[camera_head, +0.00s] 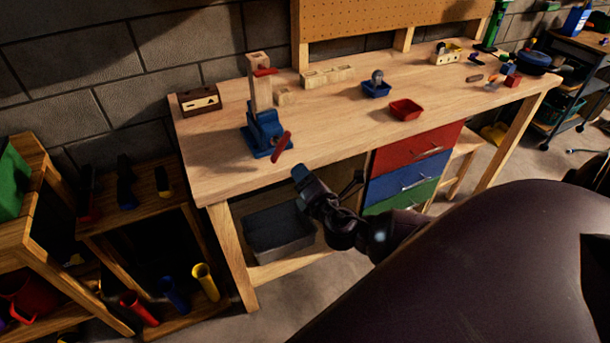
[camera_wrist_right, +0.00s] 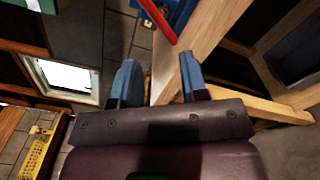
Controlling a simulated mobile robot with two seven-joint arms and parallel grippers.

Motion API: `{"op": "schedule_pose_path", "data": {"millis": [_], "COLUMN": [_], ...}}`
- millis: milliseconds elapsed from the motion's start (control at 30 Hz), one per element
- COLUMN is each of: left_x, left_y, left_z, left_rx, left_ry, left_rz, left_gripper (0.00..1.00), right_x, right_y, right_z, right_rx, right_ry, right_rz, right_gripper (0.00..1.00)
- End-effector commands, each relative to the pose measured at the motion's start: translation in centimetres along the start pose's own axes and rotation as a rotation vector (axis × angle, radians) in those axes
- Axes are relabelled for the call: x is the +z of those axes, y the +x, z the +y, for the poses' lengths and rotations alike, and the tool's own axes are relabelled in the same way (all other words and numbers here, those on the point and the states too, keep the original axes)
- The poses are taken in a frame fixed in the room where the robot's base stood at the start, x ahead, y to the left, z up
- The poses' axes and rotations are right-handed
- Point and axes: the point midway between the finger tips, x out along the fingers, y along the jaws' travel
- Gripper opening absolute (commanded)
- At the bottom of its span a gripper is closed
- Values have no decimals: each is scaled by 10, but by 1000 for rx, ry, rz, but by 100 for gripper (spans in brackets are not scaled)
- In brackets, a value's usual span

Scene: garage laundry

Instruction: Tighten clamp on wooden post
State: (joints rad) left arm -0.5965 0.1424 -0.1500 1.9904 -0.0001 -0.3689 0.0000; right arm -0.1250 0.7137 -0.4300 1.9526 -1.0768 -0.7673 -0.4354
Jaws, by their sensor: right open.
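The wooden post (camera_head: 259,88) stands upright on the workbench at its left end. A small red clamp piece (camera_head: 265,71) sits near the post's top. A blue vise (camera_head: 265,130) is at the post's base, with a red handle (camera_head: 281,147) on its front. I cannot tell how tight either is. My right gripper (camera_head: 300,174) is below and right of the handle, in front of the bench edge. In the right wrist view its blue fingers (camera_wrist_right: 160,80) are apart with nothing held; the red handle (camera_wrist_right: 158,20) and part of the blue vise (camera_wrist_right: 178,10) show beyond them.
The workbench (camera_head: 220,165) has a blue bin (camera_head: 376,88) and a red bin (camera_head: 405,109) on its top. Red, blue and green drawers (camera_head: 402,181) are below. A wooden shelf (camera_head: 95,225) stands at the left. A grey box (camera_head: 279,235) sits under the bench.

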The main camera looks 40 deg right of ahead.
Motion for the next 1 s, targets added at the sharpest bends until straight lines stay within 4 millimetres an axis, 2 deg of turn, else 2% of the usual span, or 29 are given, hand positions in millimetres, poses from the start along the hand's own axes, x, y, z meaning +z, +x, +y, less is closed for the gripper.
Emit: {"op": "schedule_pose_path", "data": {"millis": [167, 500, 700, 1000], "left_x": [2, 13, 17, 17], "left_y": [0, 1, 2, 4], "left_z": [0, 0, 1, 1], "left_rx": [0, -1, -1, 0], "left_ry": [0, -1, -1, -1], "left_rz": [-1, -14, -18, -15], "left_gripper": [55, 55, 55, 55], "right_x": [-1, -1, -1, 0], "right_y": [-12, -69, -96, -108], "right_z": [-1, -2, -1, 0], "right_rx": [-2, -3, -2, 1], "right_ry": [1, 1, 1, 0], "right_rz": [1, 1, 1, 0], "right_gripper": [40, 40, 40, 40]}}
